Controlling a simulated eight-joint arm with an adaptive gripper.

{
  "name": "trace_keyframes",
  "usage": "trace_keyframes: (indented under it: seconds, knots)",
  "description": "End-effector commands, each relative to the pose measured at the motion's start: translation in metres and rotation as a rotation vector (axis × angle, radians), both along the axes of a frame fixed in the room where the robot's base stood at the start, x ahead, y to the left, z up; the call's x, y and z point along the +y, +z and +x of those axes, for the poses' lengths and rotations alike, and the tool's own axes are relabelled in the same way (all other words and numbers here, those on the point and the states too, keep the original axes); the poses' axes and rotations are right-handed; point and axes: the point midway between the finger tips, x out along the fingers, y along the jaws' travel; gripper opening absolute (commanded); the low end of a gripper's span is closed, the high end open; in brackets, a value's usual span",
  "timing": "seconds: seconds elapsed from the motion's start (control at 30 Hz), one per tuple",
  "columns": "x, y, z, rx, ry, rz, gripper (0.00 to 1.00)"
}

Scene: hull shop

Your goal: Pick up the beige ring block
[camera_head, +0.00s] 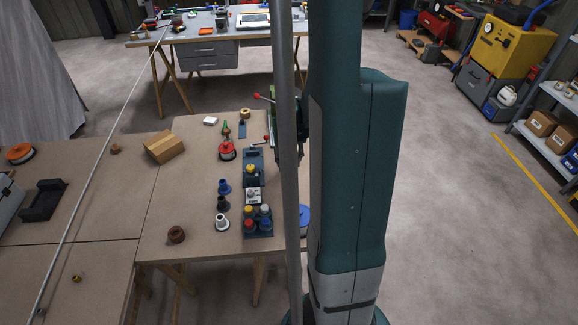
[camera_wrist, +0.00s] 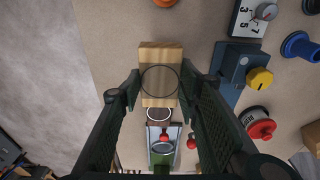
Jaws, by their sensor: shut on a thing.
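The beige ring block (camera_wrist: 160,54) is a pale wooden block with a thin dark circle on its face, seen in the middle of the wrist view. My gripper (camera_wrist: 161,84) has one finger on each side of the block and is shut on it. The fingers look level with the block's lower half. How high the block is above the table is hard to judge. In the head view the block is hidden, and my gripper is mostly behind my arm and a grey post.
In the wrist view, a numbered dial box (camera_wrist: 252,18), a yellow knob (camera_wrist: 260,77) and a red-topped device (camera_wrist: 258,124) lie to the right.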

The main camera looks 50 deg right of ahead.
Motion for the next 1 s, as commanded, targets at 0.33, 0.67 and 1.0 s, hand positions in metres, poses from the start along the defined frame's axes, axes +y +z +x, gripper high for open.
trace_keyframes:
  seconds: [0.33, 0.67, 1.0]
  knots:
    - [0.000, 0.037, 0.000, 0.000, 0.000, 0.000, 0.20]
    - [0.000, 0.044, 0.000, 0.000, 0.000, 0.000, 0.20]
    - [0.000, 0.043, 0.000, 0.000, 0.000, 0.000, 0.20]
